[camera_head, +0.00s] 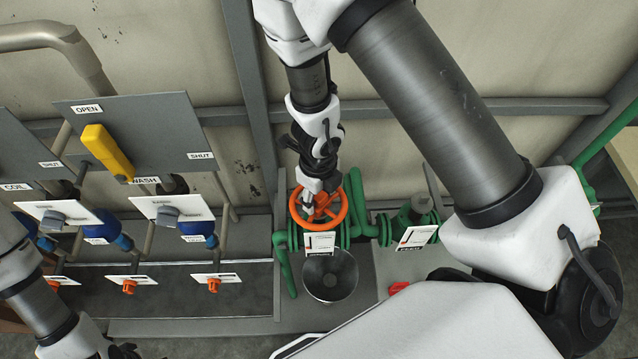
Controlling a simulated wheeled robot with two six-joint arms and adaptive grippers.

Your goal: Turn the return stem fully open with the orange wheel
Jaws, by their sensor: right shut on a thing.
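The orange wheel (340,213) sits on green pipework in the middle of the view, above a small white label plate (320,243). My right gripper (311,203) reaches down from the top and is shut on the wheel at its left side. The gripper covers part of the rim and hub, and the stem is hidden. Part of my left arm shows at the lower left; its dark gripper (124,352) is cut off by the bottom edge, so its jaws cannot be made out.
A grey funnel (330,283) stands just below the wheel. Another green valve (420,205) with a label is to the right. On the left are a grey panel marked OPEN and SHUT with a yellow lever (106,150), blue valves (198,232) and small orange taps (213,285).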

